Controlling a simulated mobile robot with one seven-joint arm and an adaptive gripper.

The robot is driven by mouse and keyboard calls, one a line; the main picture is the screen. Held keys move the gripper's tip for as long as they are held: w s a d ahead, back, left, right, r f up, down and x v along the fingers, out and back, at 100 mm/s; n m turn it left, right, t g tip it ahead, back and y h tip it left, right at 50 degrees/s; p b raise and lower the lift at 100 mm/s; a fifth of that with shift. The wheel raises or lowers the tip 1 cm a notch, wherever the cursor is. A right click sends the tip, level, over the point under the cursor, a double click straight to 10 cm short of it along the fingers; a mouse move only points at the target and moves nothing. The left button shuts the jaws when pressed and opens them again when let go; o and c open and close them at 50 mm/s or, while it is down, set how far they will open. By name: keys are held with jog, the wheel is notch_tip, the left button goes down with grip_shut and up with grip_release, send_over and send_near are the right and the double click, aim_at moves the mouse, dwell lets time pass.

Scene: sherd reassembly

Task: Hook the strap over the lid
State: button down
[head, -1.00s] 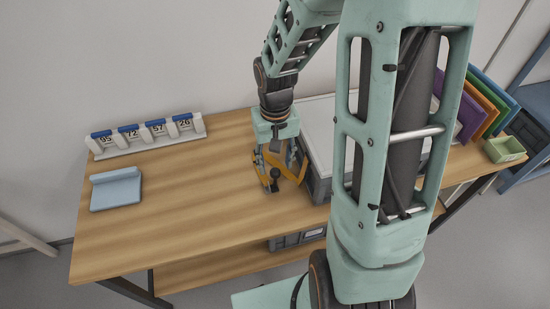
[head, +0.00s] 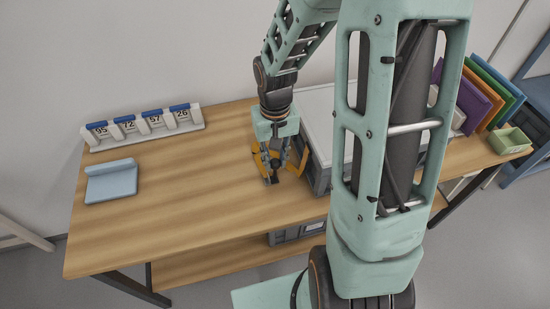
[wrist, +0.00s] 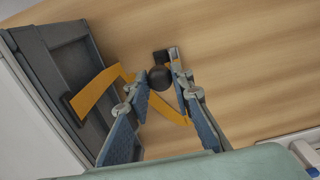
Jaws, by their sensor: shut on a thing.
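A grey crate (head: 321,180) stands on the table right of my gripper, partly hidden by my arm. Its pale lid (head: 318,118) lies on top; the lid's edge also shows in the wrist view (wrist: 22,125). An orange strap (wrist: 97,91) comes from a dark slot in the crate's side, bends, and passes between and behind my fingers; in the head view it shows beside them (head: 297,163). My gripper (wrist: 160,80) is shut on a black ball-shaped knob (wrist: 159,77) by the strap, low over the table beside the crate. The knob's join to the strap is hidden.
A rack of blue-topped number tags (head: 145,128) and a light blue tray (head: 111,182) stand at the left. Colored folders (head: 487,97) and a small green box (head: 508,141) are at the right. A grey bin (head: 297,233) sits under the table. The table's middle left is clear.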

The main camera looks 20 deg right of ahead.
jog(key=shift+r+p, duration=1.25)
jog(key=shift+r, duration=0.3)
jog(key=shift+w, duration=0.1)
